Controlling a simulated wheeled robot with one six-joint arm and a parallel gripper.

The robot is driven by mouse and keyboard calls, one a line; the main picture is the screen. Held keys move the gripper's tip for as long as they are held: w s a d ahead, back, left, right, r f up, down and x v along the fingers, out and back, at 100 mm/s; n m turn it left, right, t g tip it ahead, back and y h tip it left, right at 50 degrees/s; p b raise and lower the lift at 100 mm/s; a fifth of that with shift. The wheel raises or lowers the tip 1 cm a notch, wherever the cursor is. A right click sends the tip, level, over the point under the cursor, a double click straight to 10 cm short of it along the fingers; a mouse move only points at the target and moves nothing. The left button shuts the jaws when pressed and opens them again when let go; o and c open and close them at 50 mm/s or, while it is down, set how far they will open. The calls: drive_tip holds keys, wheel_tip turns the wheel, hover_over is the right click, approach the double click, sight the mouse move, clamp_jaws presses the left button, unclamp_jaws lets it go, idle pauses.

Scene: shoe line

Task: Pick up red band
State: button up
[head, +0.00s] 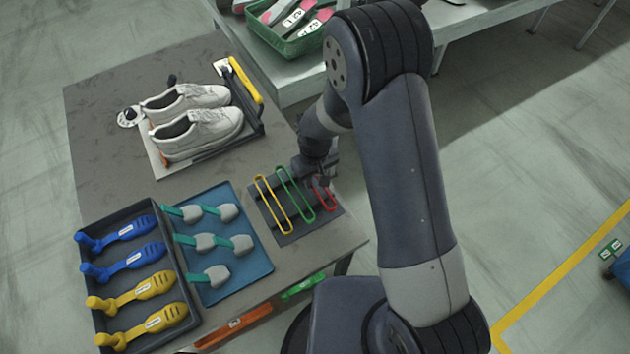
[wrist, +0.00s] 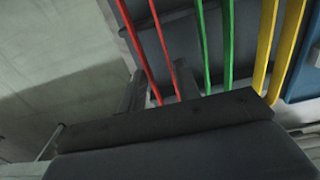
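The red band (head: 331,200) lies at the right end of the dark band tray (head: 298,232), partly hidden by my arm in the head view. My gripper (head: 322,181) is low over the far end of this band. In the wrist view, the two dark fingers of my gripper (wrist: 159,76) stand apart. The strands of the red band (wrist: 167,45) run between them, with a gap to at least the left finger. The gripper looks open. I cannot tell whether the right finger touches the band.
A green band (head: 296,195) and a yellow band (head: 272,205) lie left of the red one. A blue tray (head: 250,278) with grey-and-teal parts, a dark tray (head: 190,322) of shoe forms and white shoes (head: 200,135) on a stand share the table. A green crate (head: 290,42) is behind.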

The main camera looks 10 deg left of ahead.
drive_tip(key=c, duration=0.6)
drive_tip(key=shift+r, duration=0.1)
